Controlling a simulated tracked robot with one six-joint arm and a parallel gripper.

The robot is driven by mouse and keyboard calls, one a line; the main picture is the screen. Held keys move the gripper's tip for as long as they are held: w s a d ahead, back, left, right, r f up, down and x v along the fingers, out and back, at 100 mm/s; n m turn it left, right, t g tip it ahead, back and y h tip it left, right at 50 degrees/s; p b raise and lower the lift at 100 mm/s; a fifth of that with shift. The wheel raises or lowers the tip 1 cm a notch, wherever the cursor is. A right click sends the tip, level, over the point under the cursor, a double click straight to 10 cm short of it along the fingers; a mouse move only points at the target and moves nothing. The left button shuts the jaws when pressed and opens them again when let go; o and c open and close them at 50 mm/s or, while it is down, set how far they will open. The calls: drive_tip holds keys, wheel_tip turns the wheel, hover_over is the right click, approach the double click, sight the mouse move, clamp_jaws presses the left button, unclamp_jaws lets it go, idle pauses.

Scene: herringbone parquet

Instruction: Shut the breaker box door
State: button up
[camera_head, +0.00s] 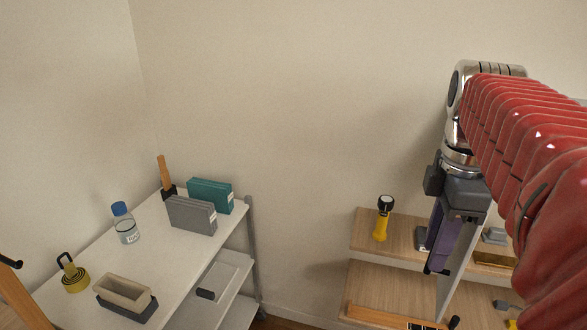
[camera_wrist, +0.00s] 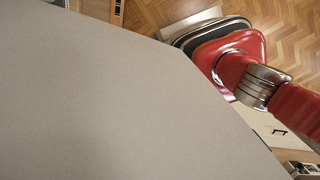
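A flat, light grey panel (camera_head: 460,262) stands nearly edge-on directly below my gripper (camera_head: 458,212) in the head view; it looks like the breaker box door. A dark purple part (camera_head: 439,238) shows along its left side; I cannot tell whether it is the box or something else. A plain grey surface (camera_wrist: 110,95), probably the same panel, fills most of the wrist view very close up. My gripper points down at the panel's upper end. Its fingertips are hidden in both views, so contact and opening cannot be made out.
A white shelf (camera_head: 85,262) at left carries a bottle (camera_head: 125,226), a grey box (camera_head: 190,215), a teal box (camera_head: 211,194) and a tray (camera_head: 125,293). Bare wall lies between them.

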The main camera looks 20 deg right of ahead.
drive_tip(key=shift+c, duration=0.5)
clamp_jaws()
drive_tip(key=shift+d, duration=0.1)
